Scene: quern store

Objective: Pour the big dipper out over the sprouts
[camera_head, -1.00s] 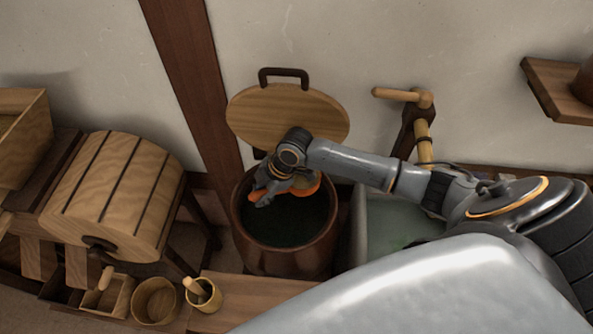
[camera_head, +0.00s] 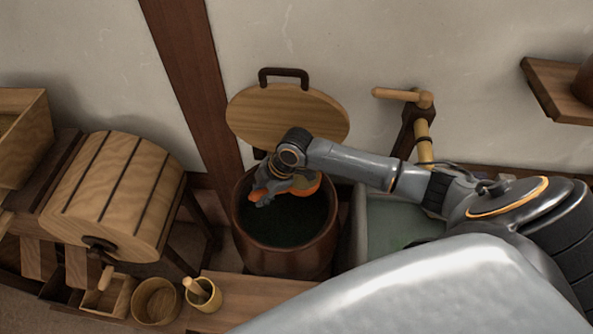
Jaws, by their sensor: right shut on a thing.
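My right gripper (camera_head: 267,191) hangs in the mouth of a round brown tub (camera_head: 285,261), above its dark green contents (camera_head: 288,226). It is shut on what looks like the big dipper, mostly hidden by the gripper and wrist; an orange-brown part (camera_head: 307,186) shows beside the fingers. I cannot tell how the dipper is tilted or what is in it. I cannot make out whether the dark green contents are sprouts. My left gripper is not in view.
A round wooden lid (camera_head: 287,117) leans on the wall behind the tub. A pale basin (camera_head: 378,228) with greenish contents stands to its right, below a bamboo spout (camera_head: 423,141). A wooden drum (camera_head: 113,198) stands left. A bench (camera_head: 250,296) with small cups is in front.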

